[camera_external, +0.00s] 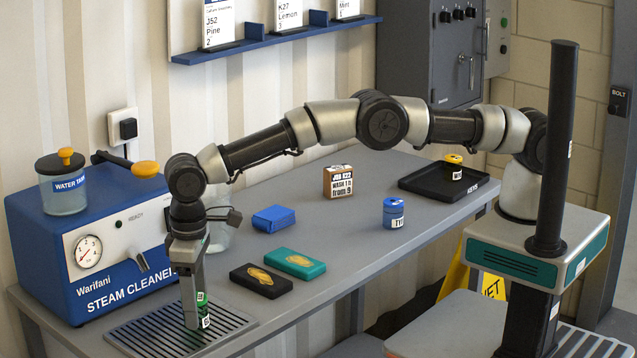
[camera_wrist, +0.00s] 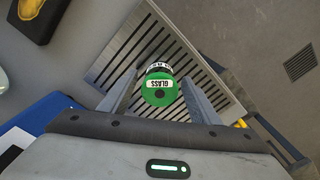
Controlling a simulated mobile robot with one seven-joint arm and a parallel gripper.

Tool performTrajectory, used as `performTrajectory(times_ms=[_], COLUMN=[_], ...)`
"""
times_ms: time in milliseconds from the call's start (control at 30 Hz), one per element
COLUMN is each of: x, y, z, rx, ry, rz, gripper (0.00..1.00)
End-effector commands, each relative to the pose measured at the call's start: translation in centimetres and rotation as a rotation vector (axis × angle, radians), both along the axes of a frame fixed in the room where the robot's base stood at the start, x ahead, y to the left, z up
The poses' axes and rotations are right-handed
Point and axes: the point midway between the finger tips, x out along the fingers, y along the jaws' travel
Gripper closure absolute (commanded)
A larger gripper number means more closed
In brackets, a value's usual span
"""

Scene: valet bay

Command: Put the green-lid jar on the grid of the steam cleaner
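The green-lid jar (camera_external: 204,311) stands upright on the grid (camera_external: 160,333) of the steam cleaner, towards its right side. In the wrist view its green lid, labelled GLASS (camera_wrist: 160,88), shows between my two fingers. My gripper (camera_external: 192,312) points down, with its fingertips low at the grid, one on each side of the jar. In the wrist view the fingers (camera_wrist: 158,92) look spread wider than the jar, with small gaps beside it. A finger hides part of the jar in the external view. The steam cleaner (camera_external: 105,240) is a blue box behind the grid.
A black sponge block (camera_external: 261,281) and a teal one (camera_external: 295,263) lie right of the grid. A blue packet (camera_external: 273,218), an orange-brown box (camera_external: 338,181), a blue can (camera_external: 393,213) and a black tray (camera_external: 425,187) sit farther along the bench. A clear glass vessel stands behind my gripper.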

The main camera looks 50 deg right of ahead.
Motion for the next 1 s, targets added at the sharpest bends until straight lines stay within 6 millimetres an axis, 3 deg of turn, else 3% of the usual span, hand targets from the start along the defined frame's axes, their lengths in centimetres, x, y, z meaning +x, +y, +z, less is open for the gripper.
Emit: performTrajectory(times_ms=[333, 800, 1000], x=[0.0, 0.0, 0.0], y=[0.1, 0.1, 0.0], z=[1.2, 10.6, 12.3], rx=[0.003, 0.003, 0.0], ry=[-0.002, -0.002, 0.0], rz=[0.0, 0.0, 0.0], gripper=[0.43, 0.43, 0.43])
